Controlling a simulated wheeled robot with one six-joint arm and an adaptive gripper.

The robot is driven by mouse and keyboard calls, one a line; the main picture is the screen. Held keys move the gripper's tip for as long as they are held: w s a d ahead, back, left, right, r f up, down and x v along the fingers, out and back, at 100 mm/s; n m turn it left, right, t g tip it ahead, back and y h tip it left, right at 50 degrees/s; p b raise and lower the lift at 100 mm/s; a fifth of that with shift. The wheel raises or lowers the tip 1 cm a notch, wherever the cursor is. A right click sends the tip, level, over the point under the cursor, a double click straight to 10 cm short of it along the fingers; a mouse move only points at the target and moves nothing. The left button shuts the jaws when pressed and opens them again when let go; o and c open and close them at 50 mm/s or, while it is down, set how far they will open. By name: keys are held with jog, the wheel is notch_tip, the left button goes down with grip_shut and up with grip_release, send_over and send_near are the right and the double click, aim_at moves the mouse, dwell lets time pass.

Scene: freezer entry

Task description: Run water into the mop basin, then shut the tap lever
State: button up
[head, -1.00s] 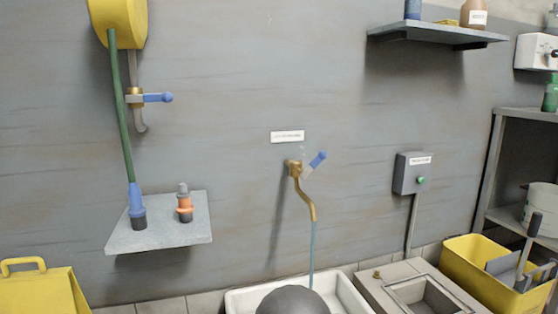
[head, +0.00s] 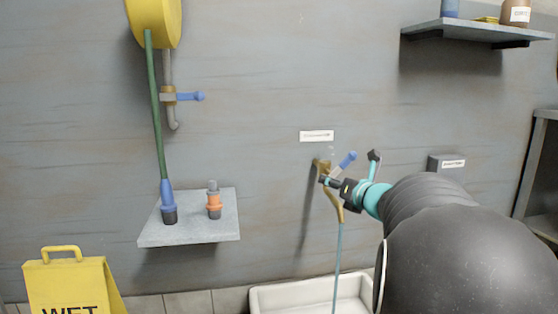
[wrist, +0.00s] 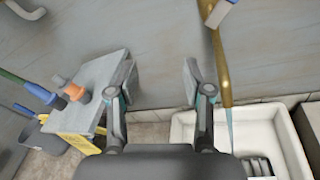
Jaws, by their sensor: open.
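The brass tap (head: 339,205) is on the grey wall, its blue lever (head: 347,160) tilted up to the right. A thin stream of water (head: 338,262) runs from the spout into the white mop basin (head: 277,296). My gripper (head: 325,182) is at tap height, just below the lever, and partly covers the tap body. In the wrist view my gripper (wrist: 160,80) is open with nothing between its fingers. There the spout (wrist: 221,65) passes to the right of the right finger, and the blue lever (wrist: 222,11) shows at the top edge.
A shelf (head: 190,235) with an orange-and-grey fitting (head: 214,200) and a hose end (head: 168,201) juts out on the left. A second blue-handled valve (head: 185,97) is above it. A yellow wet-floor sign (head: 75,285) stands lower left. My arm hides much of the right.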

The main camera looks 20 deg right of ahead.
aim_at(348, 162)
jog(key=d+m+h, duration=0.4)
jog(key=d+m, duration=0.3)
jog(key=d, duration=0.4)
jog(key=shift+t, duration=0.4)
jog(key=x, duration=1.2)
jog(key=shift+w+a+r, duration=0.1)
jog(key=shift+w+r, duration=0.25)
grip_shut()
